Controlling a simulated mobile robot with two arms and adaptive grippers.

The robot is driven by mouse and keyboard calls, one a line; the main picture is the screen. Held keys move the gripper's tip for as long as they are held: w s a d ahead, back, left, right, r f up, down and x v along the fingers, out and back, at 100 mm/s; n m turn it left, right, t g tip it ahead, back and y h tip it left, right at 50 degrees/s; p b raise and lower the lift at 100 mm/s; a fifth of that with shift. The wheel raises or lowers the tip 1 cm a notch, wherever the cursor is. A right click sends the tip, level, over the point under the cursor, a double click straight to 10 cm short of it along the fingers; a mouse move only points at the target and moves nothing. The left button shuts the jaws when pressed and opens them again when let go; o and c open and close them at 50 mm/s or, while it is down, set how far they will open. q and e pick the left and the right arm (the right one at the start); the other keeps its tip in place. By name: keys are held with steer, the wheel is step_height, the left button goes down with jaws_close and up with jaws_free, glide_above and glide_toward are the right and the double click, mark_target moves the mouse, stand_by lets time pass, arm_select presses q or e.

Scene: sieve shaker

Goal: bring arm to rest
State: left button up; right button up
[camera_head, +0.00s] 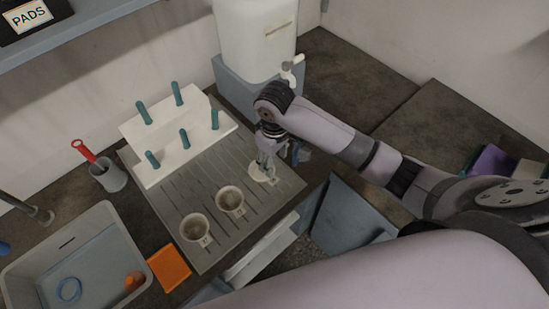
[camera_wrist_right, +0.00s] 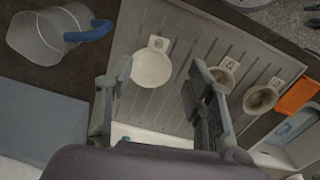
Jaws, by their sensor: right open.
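My right arm reaches in from the right in the head view. Its gripper (camera_head: 266,160) is open above the far right end of the grooved grey tray (camera_head: 185,240). A white round dish (camera_head: 262,173) sits on the tray just below the fingertips. In the right wrist view, the open gripper (camera_wrist_right: 163,72) has nothing between its fingers, and the white dish (camera_wrist_right: 151,68) shows beyond them, apart from the jaws. My left gripper is not in view.
Two cups with brown contents (camera_head: 195,227) (camera_head: 230,200) stand on the tray near a white rack with teal pegs (camera_head: 185,155). A white container with a tap (camera_head: 255,40) stands behind. A clear jug (camera_wrist_right: 45,35) with a blue handle is beside the tray.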

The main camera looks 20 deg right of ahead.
stand_by(0.5)
steer(key=s+a+f+t+y, duration=0.2)
steer(key=s+a, duration=0.2)
steer(key=s, duration=0.6)
steer(key=s+d+r+m+t+h, duration=0.1)
steer(key=s+d+m+h, duration=0.15)
steer(key=s+d, duration=0.65)
step_height(320, 180, down, 30)
steer(key=s+a+g+b, duration=0.1)
steer(key=s+b, duration=0.1)
steer(key=b, duration=0.3)
steer(key=s+d+f+b, duration=0.1)
steer(key=s+f, duration=0.7)
steer(key=f, duration=0.2)
steer(key=s+d+f+g+b, duration=0.1)
steer(key=s+f+b, duration=0.1)
steer(key=s+f, duration=0.6)
steer(key=shift+d+f+b, duration=0.25)
steer(key=shift+f+b, duration=0.05)
steer(key=shift+f, duration=0.6)
steer(key=shift+m+y, duration=0.25)
